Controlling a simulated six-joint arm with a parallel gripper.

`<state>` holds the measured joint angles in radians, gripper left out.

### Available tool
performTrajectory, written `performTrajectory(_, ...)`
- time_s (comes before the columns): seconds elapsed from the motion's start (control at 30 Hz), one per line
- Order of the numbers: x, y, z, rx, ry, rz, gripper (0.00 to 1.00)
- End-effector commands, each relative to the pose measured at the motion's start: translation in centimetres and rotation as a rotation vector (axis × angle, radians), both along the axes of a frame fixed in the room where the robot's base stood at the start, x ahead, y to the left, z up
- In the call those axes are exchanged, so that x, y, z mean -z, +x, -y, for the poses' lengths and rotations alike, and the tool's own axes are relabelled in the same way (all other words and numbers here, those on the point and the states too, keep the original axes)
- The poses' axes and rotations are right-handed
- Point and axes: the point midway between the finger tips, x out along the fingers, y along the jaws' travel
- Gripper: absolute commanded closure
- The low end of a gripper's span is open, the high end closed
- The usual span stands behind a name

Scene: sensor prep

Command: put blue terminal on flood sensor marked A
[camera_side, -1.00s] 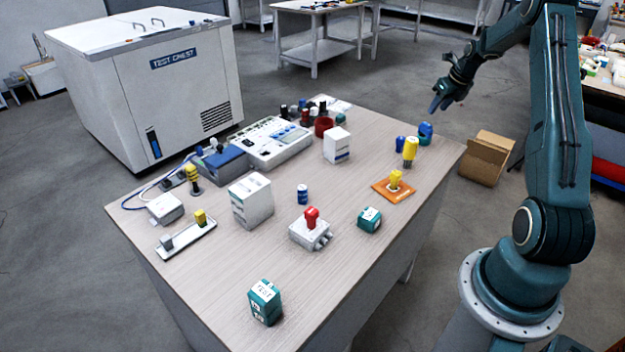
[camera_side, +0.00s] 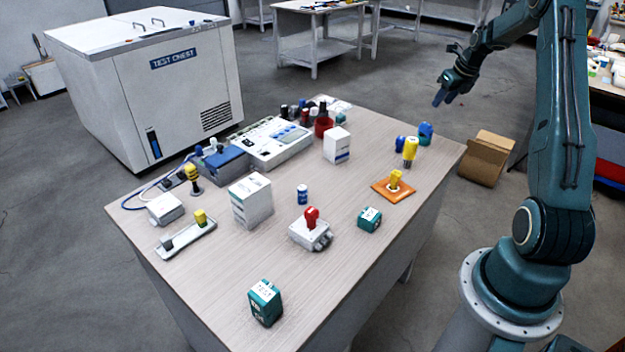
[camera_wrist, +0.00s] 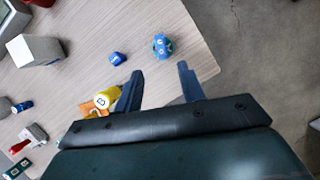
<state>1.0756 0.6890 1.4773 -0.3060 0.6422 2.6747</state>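My gripper (camera_side: 438,101) hangs above the far right end of the table, open and empty. In the wrist view its two fingers (camera_wrist: 158,82) stand apart. A small blue piece (camera_side: 398,143) stands on the table below it; it also shows in the wrist view (camera_wrist: 117,58). A blue-teal piece (camera_side: 425,133) stands beside it, and the wrist view shows marks on its top (camera_wrist: 162,45). A blue cylinder with a white band (camera_side: 302,194) stands mid-table. I can read no letter A, so I cannot tell which object is the flood sensor marked A.
A yellow cylinder (camera_side: 410,152) has a B on top in the wrist view (camera_wrist: 105,97). Near it lies an orange plate (camera_side: 381,190) with a yellow piece. A white box with a red piece (camera_side: 311,238), teal blocks (camera_side: 264,303) and white boxes (camera_side: 251,202) stand around.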

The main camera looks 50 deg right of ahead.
Motion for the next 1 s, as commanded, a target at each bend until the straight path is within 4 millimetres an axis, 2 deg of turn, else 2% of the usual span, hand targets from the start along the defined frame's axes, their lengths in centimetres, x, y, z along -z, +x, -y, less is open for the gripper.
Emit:
performTrajectory(0.17,-1.5,1.0,-1.8,-0.096,-0.035,-0.012,0.61)
performTrajectory(0.37,-5.2,3.1,-6.8,-0.362,-0.134,-0.049,0.61)
performTrajectory(0.53,-8.9,4.4,-12.8,-0.671,-0.249,-0.089,0.61)
performTrajectory(0.7,-12.0,4.6,-19.1,-0.986,-0.371,-0.126,0.61)
performTrajectory(0.87,-14.5,3.9,-24.8,-1.279,-0.488,-0.156,0.61)
performTrajectory(1.0,-16.1,2.5,-29.5,-1.535,-0.593,-0.181,0.61)
